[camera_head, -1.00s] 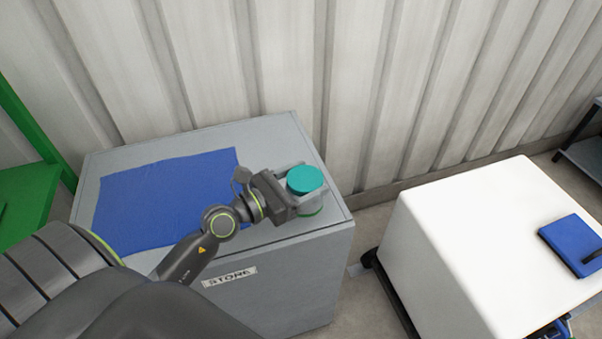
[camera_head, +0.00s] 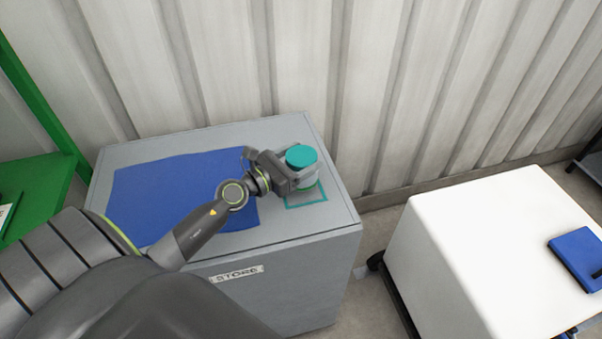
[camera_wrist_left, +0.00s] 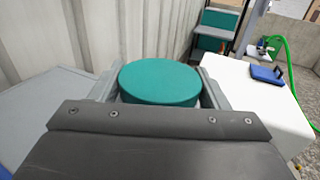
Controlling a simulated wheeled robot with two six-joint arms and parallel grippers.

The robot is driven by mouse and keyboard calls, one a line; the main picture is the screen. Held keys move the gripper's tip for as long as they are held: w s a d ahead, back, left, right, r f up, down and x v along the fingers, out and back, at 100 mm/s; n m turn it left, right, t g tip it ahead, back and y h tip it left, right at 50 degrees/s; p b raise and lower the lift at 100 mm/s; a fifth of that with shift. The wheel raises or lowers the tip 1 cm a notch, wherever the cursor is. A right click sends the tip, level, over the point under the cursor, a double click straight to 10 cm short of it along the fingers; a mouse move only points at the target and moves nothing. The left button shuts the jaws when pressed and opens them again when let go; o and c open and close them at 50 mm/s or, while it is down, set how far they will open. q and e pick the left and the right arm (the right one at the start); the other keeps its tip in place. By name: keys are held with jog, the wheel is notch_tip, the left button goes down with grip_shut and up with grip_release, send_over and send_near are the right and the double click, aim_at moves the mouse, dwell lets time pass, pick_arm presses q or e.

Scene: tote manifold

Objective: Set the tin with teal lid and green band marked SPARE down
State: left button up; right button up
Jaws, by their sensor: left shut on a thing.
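The tin with a teal lid (camera_head: 301,155) is between the fingers of my left gripper (camera_head: 303,172), which is shut on it. Its teal lid (camera_wrist_left: 160,82) also fills the middle of the left wrist view, with a finger on each side. The tin is upright over the right part of the grey STORE cabinet top. A teal outlined square (camera_head: 307,199) shows on the top just below and in front of the tin. I cannot tell whether the tin touches the surface. The green band and SPARE marking cannot be read. My right gripper is not in view.
A blue cloth (camera_head: 150,195) covers the left part of the cabinet top (camera_head: 345,212). A ribbed wall stands behind it. A white block-shaped table (camera_head: 450,230) with a blue item (camera_head: 580,255) stands to the right, across a gap. A green shelf (camera_head: 40,190) is at left.

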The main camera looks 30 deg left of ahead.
aim_at(309, 182)
pick_arm(q)
notch_tip(309, 182, down, 4)
jog(key=shift+r+b, duration=0.2)
jog(key=shift+b, duration=0.95)
jog(key=o, duration=0.5)
jog(key=shift+f, duration=0.15)
jog(key=o, duration=0.5)
